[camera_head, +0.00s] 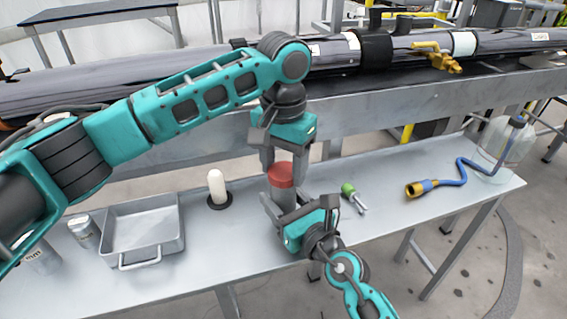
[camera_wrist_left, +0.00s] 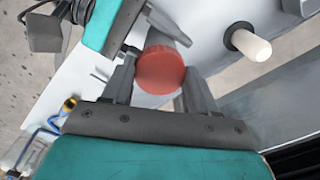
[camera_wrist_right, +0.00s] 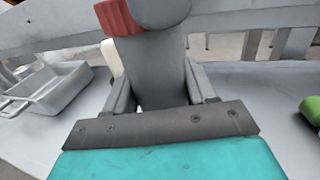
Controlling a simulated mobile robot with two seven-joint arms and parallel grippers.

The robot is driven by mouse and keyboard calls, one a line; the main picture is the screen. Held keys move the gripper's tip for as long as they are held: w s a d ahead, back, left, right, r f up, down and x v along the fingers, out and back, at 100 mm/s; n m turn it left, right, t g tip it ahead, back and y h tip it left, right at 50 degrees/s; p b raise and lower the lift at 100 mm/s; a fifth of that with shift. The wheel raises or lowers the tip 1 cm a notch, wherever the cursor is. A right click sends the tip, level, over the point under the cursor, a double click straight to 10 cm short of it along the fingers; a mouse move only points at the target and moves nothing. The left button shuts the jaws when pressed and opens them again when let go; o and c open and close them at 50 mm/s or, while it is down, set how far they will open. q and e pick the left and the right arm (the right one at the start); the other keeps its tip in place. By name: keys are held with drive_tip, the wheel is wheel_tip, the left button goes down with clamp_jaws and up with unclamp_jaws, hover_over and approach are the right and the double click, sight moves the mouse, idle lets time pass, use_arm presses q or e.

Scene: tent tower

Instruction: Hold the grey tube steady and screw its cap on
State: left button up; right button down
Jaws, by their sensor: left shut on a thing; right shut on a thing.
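The grey tube (camera_head: 283,197) stands upright above or on the table, with the red cap (camera_head: 281,174) at its top. My left gripper (camera_head: 284,160) comes from above and is shut on the red cap; the left wrist view shows the cap (camera_wrist_left: 160,70) between its fingers. My right gripper (camera_head: 296,212) is shut around the tube's body; the right wrist view shows the tube (camera_wrist_right: 152,75) between its fingers, with part of the cap (camera_wrist_right: 118,17) at the top. How far the cap is seated on the tube cannot be told.
A white rounded peg on a dark base (camera_head: 217,187) and a grey tray (camera_head: 142,226) are left of the tube. A green-handled tool (camera_head: 349,190) lies close on the right. Farther right are a blue hose (camera_head: 452,181) and a clear bottle (camera_head: 505,145). A long dark tube (camera_head: 150,84) runs behind.

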use_arm(q)
drive_tip(key=m, duration=0.3)
drive_tip(key=shift+m, duration=0.4)
drive_tip(key=m, duration=1.3)
drive_tip(key=shift+m, duration=0.4)
drive_tip(key=o, duration=1.3)
drive_tip(key=shift+c, duration=0.2)
drive_tip(key=shift+r, duration=0.1)
wheel_tip(320, 180, up, 12)
use_arm(e)
drive_tip(key=shift+c, duration=1.4)
unclamp_jaws()
